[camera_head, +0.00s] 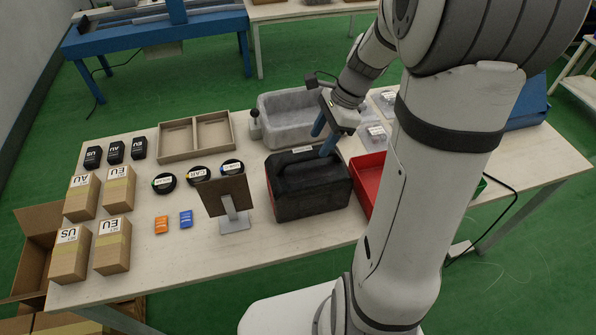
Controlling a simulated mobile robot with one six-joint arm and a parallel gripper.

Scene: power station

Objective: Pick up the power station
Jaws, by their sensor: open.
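The power station (312,191) is a black box with red trim and a carry handle along its top. It stands upright on the wooden table, right of the middle in the head view. My gripper (324,132) has blue fingers and is open. It is at the rear right of the power station's top, with one finger reaching down close to the right end of the handle. I cannot tell whether the finger touches the handle. My arm comes in from the right and hides part of the table.
A brown panel on a metal stand (226,196) stands just left of the power station. A red tray (370,178) is close on its right, and a grey bin (290,112) is behind. Boxes (82,197), black discs and a divided wooden tray (176,140) fill the left. The front table strip is clear.

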